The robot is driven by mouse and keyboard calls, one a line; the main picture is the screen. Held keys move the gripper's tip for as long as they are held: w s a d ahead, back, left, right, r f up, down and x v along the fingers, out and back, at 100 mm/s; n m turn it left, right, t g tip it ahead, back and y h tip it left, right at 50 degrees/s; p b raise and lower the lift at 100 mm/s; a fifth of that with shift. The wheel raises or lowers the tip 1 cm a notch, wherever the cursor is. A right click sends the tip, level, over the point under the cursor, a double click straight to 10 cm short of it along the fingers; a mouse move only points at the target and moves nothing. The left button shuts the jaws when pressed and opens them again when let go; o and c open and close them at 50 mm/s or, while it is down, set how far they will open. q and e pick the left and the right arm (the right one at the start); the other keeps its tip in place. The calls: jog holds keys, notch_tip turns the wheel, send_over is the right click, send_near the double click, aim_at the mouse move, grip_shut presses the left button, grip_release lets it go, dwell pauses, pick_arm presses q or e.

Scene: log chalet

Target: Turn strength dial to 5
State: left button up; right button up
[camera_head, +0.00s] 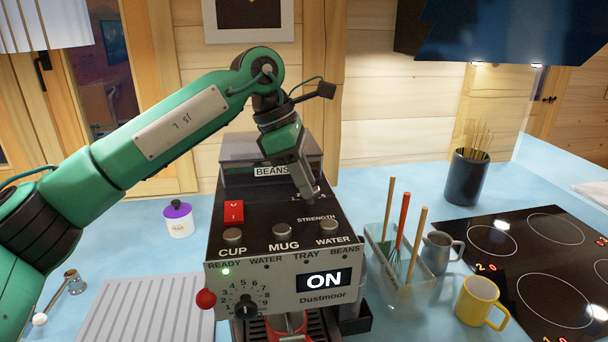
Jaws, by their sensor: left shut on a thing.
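The coffee machine (270,245) stands on the blue counter, with "ON" on its display (324,282) and a green light by "READY". The strength dial sits on its top above the word "STRENGTH" (316,219). My left gripper (310,198) points down onto that dial and is shut on it. The gripper hides most of the dial and its scale, so its setting cannot be read. A numbered black knob (246,308) is on the front panel. A red cup (287,325) stands under the machine's front. My right gripper is not in view.
Right of the machine are a clear utensil holder (402,285), a grey jug (438,252), a yellow mug (479,301) and a black cooktop (530,255). Left are a purple-lidded jar (178,219) and a ribbed tray (140,305). A dark hood hangs above right.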

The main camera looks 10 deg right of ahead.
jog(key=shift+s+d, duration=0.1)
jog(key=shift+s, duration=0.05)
pick_arm(q)
jog(key=o, duration=1)
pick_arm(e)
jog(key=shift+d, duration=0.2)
pick_arm(q)
jog(key=b+v, duration=0.1)
jog(key=v, duration=1.3)
jog(key=shift+b, duration=0.35)
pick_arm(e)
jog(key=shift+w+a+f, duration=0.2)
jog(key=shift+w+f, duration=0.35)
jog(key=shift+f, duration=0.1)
pick_arm(q)
jog(key=shift+d+f, duration=0.1)
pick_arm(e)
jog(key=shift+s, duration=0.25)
